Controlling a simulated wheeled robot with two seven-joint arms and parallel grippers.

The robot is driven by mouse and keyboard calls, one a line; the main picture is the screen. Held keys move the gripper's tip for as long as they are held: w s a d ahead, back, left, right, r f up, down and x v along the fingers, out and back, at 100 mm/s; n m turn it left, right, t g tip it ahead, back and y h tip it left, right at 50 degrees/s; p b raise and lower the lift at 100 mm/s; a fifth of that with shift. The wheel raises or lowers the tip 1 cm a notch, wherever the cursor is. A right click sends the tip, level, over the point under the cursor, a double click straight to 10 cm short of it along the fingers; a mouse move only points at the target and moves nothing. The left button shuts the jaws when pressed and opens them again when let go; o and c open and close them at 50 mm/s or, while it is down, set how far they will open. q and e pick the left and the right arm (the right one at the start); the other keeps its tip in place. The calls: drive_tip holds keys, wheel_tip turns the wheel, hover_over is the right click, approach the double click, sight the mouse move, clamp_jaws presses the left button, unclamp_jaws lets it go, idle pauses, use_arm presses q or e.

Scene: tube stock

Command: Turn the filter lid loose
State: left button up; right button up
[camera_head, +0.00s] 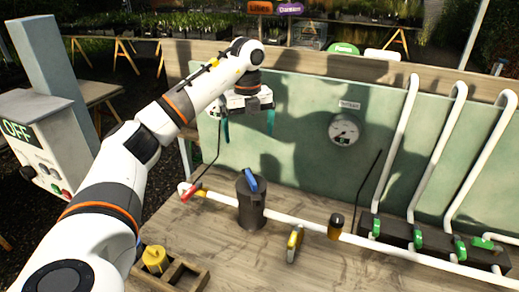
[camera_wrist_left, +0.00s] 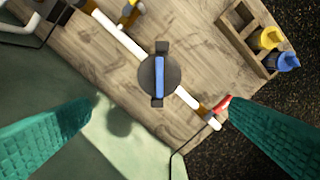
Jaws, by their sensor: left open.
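The dark grey filter housing (camera_head: 251,207) stands upright on the wooden bench, in line with the white pipe. Its lid (camera_wrist_left: 172,75) is dark and round with a blue bar handle (camera_head: 250,180) across the top. In the left wrist view the blue handle (camera_wrist_left: 159,77) lies near the picture's middle, running up and down. My left gripper (camera_head: 246,122) is above and behind the filter, its teal fingers wide apart and pointing down. In the left wrist view the fingers (camera_wrist_left: 165,140) are empty and apart from the lid. My right gripper does not show.
A red valve handle (camera_head: 195,192) sits on the pipe left of the filter, a yellow one (camera_head: 295,243) to its right. A wooden box (camera_head: 187,276) holds a yellow piece. White vertical pipes with green valves (camera_head: 416,239) stand right. A gauge (camera_head: 344,130) hangs on the green back panel.

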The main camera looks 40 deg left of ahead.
use_arm(q)
drive_tip(key=b, duration=0.5)
approach(249, 175)
drive_tip(key=shift+w+d+f, duration=0.1)
drive_tip(key=shift+w+d, duration=0.05)
drive_tip(key=shift+f, duration=0.45)
wheel_tip(249, 175, down, 11)
drive_tip(key=shift+r+p, duration=0.1)
drive_tip(key=shift+p, duration=0.65)
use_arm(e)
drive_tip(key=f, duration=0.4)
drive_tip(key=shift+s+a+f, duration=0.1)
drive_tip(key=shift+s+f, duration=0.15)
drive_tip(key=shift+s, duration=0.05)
use_arm(q)
drive_tip(key=shift+c, duration=0.6)
drive_tip(key=c, duration=0.7)
drive_tip(key=n+p, duration=0.1)
drive_tip(key=n, duration=0.1)
drive_tip(key=shift+r+n+p, duration=0.1)
drive_tip(key=shift+n+p, duration=0.5)
drive_tip(key=shift+n, duration=0.5)
drive_tip(key=shift+f+n, duration=0.25)
drive_tip(key=shift+n, duration=0.05)
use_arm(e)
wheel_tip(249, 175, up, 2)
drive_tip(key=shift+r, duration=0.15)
